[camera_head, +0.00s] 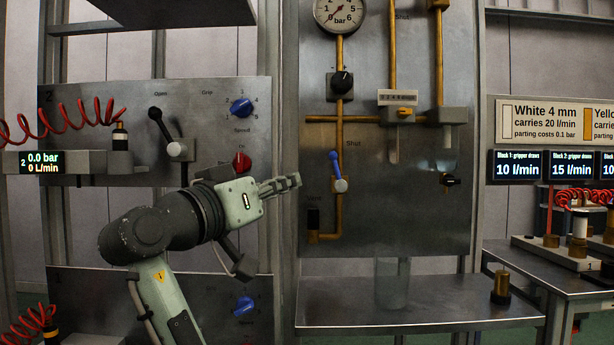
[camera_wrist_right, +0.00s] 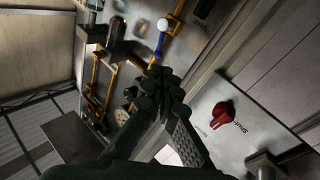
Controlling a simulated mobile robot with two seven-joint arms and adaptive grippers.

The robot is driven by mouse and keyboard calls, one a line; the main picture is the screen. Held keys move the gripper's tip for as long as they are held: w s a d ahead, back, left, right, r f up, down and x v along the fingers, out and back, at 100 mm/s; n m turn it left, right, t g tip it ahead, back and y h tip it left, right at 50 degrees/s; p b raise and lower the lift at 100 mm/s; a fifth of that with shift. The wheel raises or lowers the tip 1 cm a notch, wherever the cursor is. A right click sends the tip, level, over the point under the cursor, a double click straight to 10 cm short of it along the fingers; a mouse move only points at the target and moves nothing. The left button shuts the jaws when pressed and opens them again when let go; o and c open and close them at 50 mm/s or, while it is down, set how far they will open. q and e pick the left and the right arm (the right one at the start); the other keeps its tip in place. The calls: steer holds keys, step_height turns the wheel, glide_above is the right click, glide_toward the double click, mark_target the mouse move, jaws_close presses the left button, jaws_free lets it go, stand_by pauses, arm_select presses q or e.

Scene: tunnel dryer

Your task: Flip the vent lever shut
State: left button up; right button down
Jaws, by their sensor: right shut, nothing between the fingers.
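The vent lever (camera_head: 335,163) has a blue handle and a pale round pivot on a brass pipe, above the "Vent" label. Its handle points up and slightly left; a "Shut" label is to its upper right. It also shows in the right wrist view (camera_wrist_right: 160,43), beyond the fingers. My right gripper (camera_head: 292,182) is shut and empty, left of the lever at about the pivot's height, with a gap between them in the picture. The fingertips also show in the right wrist view (camera_wrist_right: 160,84). My left gripper is not in view.
A pressure gauge (camera_head: 338,12) and a black regulator knob (camera_head: 341,82) are above the vent lever. A metal shelf (camera_head: 420,305) juts out below.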

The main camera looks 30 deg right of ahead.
steer(key=p, duration=0.2)
glide_toward(336, 165)
steer(key=x, duration=0.5)
steer(key=shift+w, duration=0.2)
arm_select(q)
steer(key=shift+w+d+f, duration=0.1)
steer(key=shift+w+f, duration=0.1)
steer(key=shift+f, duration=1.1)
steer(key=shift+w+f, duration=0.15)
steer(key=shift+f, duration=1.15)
arm_select(e)
steer(key=shift+x, duration=0.8)
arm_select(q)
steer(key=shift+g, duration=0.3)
arm_select(e)
steer(key=shift+d+r+m, duration=0.1)
steer(key=shift+d+m, duration=0.2)
steer(key=shift+m, duration=0.1)
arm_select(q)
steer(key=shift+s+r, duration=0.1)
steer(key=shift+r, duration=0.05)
arm_select(e)
steer(key=shift+s+d+r+m+g+y, duration=0.1)
steer(key=shift+d+r+m+g+y, duration=0.15)
steer(key=shift+m, duration=0.3)
steer(key=shift+s+d+r+m+g+y, duration=0.1)
steer(key=shift+d+r+m+g+y, duration=0.2)
steer(key=shift+m, duration=0.25)
